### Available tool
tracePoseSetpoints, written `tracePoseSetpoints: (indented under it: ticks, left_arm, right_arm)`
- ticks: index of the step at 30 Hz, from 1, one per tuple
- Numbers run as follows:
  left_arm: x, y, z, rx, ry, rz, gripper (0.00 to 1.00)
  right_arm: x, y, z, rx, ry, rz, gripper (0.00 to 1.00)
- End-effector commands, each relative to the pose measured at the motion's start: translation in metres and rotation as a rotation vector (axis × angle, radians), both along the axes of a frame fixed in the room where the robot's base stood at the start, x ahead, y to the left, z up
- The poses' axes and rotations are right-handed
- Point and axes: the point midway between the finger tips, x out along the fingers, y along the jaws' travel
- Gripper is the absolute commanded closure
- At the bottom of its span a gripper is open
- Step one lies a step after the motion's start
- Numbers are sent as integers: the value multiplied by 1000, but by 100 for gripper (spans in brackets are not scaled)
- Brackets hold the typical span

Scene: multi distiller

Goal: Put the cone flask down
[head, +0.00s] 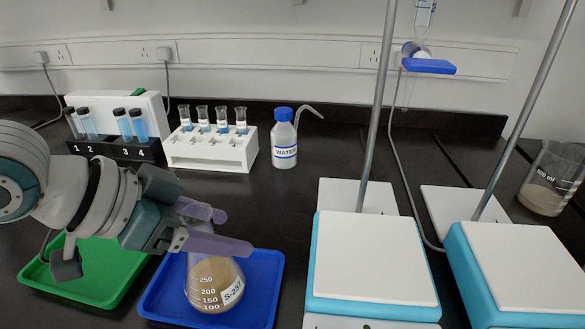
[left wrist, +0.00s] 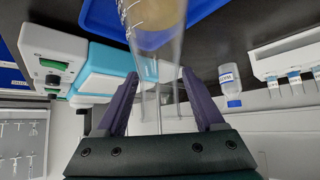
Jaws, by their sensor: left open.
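The cone flask (head: 214,284), labelled S-237 and holding a tan liquid, stands upright on the blue tray (head: 268,290) in the head view. My left gripper (head: 222,230) is at the flask's neck, with its purple fingers spread open. In the left wrist view the flask (left wrist: 152,40) lies between the two open fingers (left wrist: 160,95), with a gap visible at each side. The flask's mouth and neck are partly hidden behind the fingers in the head view. My right gripper is not in view.
A green tray (head: 88,296) lies left of the blue tray. Behind are a black tube rack (head: 112,152), a white rack (head: 212,155) and a water bottle (head: 284,145). Two hotplate stirrers (head: 375,262) (head: 520,270) with stand rods are at right. A beaker (head: 550,185) stands far right.

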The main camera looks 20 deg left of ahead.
Motion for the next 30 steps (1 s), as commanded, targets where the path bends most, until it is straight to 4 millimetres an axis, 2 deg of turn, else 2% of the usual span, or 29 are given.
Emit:
tracePoseSetpoints:
  ticks: [5,13,19,24,30]
  left_arm:
    - [-4,3,8,1,0,1,30]
    - [-40,23,49,6,6,-6,30]
    - [-59,35,72,2,7,-3,30]
    - [-68,42,83,2,5,4,30]
    - [-73,44,87,0,2,3,30]
  right_arm:
    - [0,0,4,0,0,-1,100]
    - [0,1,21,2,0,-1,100]
    - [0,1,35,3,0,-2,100]
    - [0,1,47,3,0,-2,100]
    - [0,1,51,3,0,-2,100]
